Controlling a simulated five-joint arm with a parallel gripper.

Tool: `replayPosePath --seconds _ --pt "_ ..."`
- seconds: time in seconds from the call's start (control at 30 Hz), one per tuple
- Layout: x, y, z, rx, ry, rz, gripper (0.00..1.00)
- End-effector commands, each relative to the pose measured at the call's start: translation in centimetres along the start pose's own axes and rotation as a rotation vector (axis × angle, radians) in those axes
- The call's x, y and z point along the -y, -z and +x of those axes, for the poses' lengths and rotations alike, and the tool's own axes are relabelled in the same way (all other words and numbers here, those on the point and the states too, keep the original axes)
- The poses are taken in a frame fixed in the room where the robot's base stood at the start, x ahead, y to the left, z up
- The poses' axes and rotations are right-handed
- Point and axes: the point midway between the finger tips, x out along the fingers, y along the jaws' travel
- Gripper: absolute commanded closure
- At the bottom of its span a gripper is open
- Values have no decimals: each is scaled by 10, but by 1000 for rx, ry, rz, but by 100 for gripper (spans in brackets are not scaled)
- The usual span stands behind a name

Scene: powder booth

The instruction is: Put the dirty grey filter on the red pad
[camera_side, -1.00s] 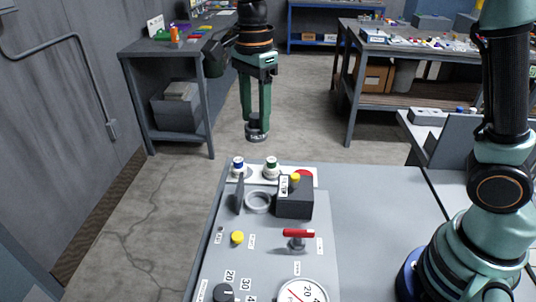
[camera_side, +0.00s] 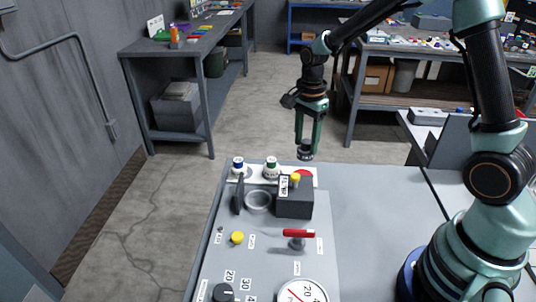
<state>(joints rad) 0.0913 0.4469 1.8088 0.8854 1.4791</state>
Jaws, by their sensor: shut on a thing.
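My gripper (camera_side: 305,148) is shut on the dirty grey filter (camera_side: 305,155), a short dark grey cylinder. It holds the filter in the air near the back edge of the panel, seen just above the red pad (camera_side: 306,173). The red pad is at the right end of a white strip (camera_side: 253,175), partly hidden behind a black box with a yellow knob. How high the filter is above the pad is hard to tell.
A blue-capped jar (camera_side: 238,166) and a green-capped jar (camera_side: 271,168) stand on the strip. In front are an open round socket (camera_side: 258,201) with a raised dark lid (camera_side: 238,195), the black box (camera_side: 294,203), a red-handled valve (camera_side: 298,236), a yellow button (camera_side: 237,237) and a gauge (camera_side: 303,292).

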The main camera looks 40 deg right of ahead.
Motion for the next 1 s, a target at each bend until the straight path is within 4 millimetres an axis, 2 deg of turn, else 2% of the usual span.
replayPosePath --seconds 0.6,1.0 --pt "0 -1 48 0 -1 0 100" --pt "0 -1 54 0 1 0 100"
